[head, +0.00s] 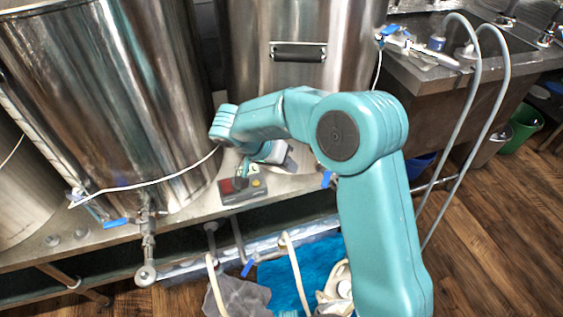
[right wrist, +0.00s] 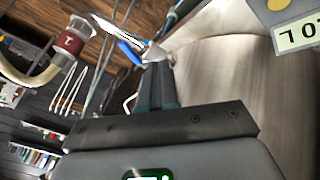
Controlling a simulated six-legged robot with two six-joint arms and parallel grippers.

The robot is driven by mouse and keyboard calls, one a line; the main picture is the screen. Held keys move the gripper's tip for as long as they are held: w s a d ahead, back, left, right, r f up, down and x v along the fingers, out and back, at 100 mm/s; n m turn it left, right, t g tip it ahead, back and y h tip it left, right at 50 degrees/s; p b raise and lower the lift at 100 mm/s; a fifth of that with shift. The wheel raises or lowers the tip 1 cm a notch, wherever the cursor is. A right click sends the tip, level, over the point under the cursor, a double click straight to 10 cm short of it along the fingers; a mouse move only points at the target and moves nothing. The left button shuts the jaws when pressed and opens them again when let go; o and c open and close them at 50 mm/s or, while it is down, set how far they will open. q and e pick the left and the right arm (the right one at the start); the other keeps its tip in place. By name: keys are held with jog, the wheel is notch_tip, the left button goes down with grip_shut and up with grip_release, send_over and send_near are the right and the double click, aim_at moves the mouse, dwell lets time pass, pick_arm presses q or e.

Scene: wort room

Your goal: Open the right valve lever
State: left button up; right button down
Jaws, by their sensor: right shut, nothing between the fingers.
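The right kettle (head: 255,60) is a tall steel vessel with a black-gripped handle. A blue valve lever (head: 327,179) shows low in front of it, partly hidden by my right arm. In the right wrist view, the blue lever (right wrist: 130,52) sits on a metal valve just beyond and left of the fingertips. My right gripper (right wrist: 158,70) is shut and empty, pointing at the valve; I cannot tell whether it touches. In the head view my right gripper (head: 289,163) is mostly hidden by its wrist. My left gripper is not in view.
A left kettle (head: 100,90) has its own blue lever (head: 116,222). A grey control box (head: 242,190) stands on the steel bench (head: 190,212). Pale hoses and a blue cloth (head: 275,280) lie below. A sink (head: 480,45) stands at right. Wooden floor (head: 500,240) is open.

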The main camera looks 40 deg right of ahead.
aim_at(327, 184)
jog(key=s+d+f+b, duration=0.1)
jog(key=s+d+f, duration=0.2)
jog(key=s+d, duration=0.1)
jog(key=shift+d+f, duration=0.35)
jog(key=shift+d, duration=0.15)
jog(key=s+n+t+b, duration=0.1)
jog(key=b, duration=0.1)
jog(key=s+d+n+t+b, duration=0.1)
jog(key=n+b, duration=0.1)
jog(key=s+n+t+b, duration=0.1)
jog(key=b, duration=0.1)
jog(key=shift+s+d+f+b, duration=0.2)
jog(key=shift+f+b, duration=0.05)
jog(key=shift+b, duration=0.1)
jog(key=shift+s+d+r+n+t+b, duration=0.1)
jog(key=shift+s+d+n+t+b, duration=0.15)
jog(key=shift+n+b, duration=0.3)
jog(key=shift+s+d+n+t+b, duration=0.25)
jog(key=shift+n+b, duration=0.15)
jog(key=shift+n, duration=0.25)
jog(key=shift+s+d+r+b, duration=0.1)
jog(key=shift+s+d+b, duration=0.25)
jog(key=shift+b, duration=0.1)
